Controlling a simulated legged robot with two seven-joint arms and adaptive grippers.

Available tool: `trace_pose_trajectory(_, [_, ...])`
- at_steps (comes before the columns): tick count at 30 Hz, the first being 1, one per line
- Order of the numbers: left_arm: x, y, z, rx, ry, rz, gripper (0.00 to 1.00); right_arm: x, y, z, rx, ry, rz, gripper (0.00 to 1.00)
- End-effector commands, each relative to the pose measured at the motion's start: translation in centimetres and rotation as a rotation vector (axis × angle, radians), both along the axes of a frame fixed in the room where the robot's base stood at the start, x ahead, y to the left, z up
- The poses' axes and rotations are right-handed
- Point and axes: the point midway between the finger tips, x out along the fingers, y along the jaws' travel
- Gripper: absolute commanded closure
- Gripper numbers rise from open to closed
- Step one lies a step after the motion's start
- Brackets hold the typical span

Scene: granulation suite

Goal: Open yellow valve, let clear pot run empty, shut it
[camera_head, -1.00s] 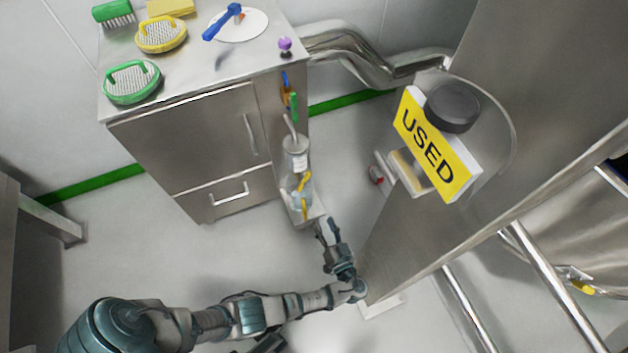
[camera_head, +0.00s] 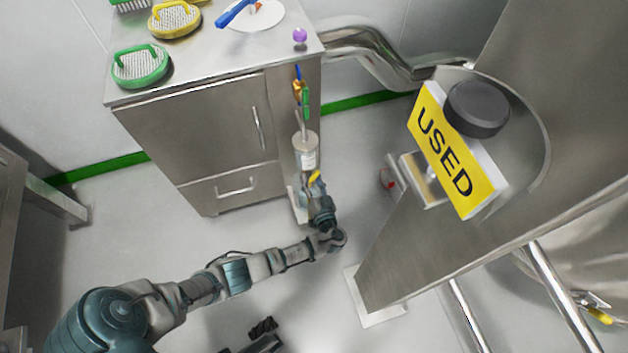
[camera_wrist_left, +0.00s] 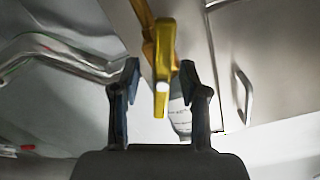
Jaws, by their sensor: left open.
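The yellow valve (camera_head: 315,177) is low on the side of the steel cabinet, just below a pale, labelled pot (camera_head: 306,150) that seems to be the clear pot. Its liquid level cannot be made out. In the left wrist view the yellow handle (camera_wrist_left: 163,50) hangs down between the two dark fingers of my left gripper (camera_wrist_left: 160,78), which are open with a gap on both sides. The pot (camera_wrist_left: 180,118) shows partly behind the handle. In the head view my left gripper (camera_head: 319,203) hides the lower part of the valve. A dark piece at the bottom edge may be my right gripper (camera_head: 262,330).
The steel cabinet (camera_head: 200,125) carries brushes and a purple knob (camera_head: 300,35) on top. To the right stand a large steel panel with a yellow USED sign (camera_head: 450,150) and a black cap (camera_head: 476,108). Floor (camera_head: 200,245) is free left of my arm.

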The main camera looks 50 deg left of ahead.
Motion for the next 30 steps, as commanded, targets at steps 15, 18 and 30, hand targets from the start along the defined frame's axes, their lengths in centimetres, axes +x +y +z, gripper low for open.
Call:
trace_pose_trajectory(15, [0.06,0.03,0.03,0.0,0.0,-0.001,1.0,-0.05,0.0,0.3,0.008,-0.009,0.001,0.6])
trace_pose_trajectory(18, [0.08,0.0,0.01,0.0,0.001,-0.002,1.0,-0.04,-0.01,0.19,0.008,-0.005,0.001,0.6])
trace_pose_trajectory(30, [0.2,-0.08,-0.04,0.052,0.127,-0.004,1.0,0.08,0.02,-0.35,0.004,0.006,0.0,0.6])
